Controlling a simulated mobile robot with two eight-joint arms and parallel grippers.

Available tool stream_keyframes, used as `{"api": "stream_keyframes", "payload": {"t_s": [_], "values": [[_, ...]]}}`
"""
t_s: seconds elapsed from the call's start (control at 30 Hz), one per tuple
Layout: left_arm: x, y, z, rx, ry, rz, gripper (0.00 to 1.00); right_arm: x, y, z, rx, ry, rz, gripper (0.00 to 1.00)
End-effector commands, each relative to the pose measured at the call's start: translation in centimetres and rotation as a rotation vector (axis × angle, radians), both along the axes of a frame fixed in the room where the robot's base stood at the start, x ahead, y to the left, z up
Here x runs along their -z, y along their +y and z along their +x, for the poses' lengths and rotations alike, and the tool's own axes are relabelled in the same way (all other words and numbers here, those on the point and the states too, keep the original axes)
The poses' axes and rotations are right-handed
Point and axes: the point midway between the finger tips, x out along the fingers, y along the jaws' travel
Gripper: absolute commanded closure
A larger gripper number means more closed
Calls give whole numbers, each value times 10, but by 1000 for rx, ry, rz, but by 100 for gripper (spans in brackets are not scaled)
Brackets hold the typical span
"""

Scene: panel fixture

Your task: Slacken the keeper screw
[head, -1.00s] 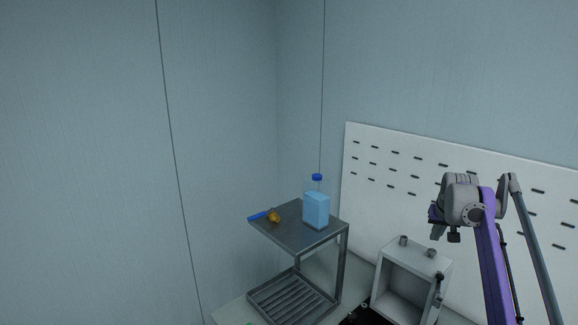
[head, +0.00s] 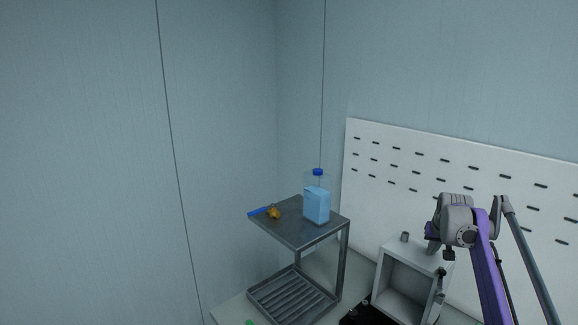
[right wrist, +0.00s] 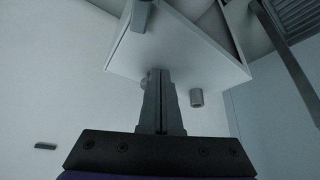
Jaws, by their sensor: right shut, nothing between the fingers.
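The white box fixture (head: 383,285) stands open-fronted below the pegboard in the head view. A short grey cylinder (head: 405,237) stands on its top; I cannot tell whether it is the keeper screw. A dark latch-like part (head: 439,286) is on the box's right front edge. My right gripper (head: 446,254) is above the right side of the box top, shut and empty. In the right wrist view its narrow fingers (right wrist: 158,76) point at the box (right wrist: 180,55). A small round part (right wrist: 145,82) shows beside them, partly hidden. A grey cylinder (right wrist: 197,98) is to their right. My left gripper is out of view.
A metal stand (head: 292,232) left of the box carries a blue bottle (head: 316,204) and a blue-handled tool with an orange end (head: 272,213). A white pegboard (head: 370,140) stands behind. A dark item (head: 357,315) lies at the box's front left.

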Motion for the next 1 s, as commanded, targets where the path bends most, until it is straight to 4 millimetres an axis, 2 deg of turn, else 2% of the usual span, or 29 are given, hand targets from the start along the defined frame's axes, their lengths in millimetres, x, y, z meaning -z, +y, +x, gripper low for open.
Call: {"api": "stream_keyframes", "payload": {"t_s": [1.0], "values": [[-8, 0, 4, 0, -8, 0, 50, -1, -6, 5, 0, -1, -1, 100]]}}
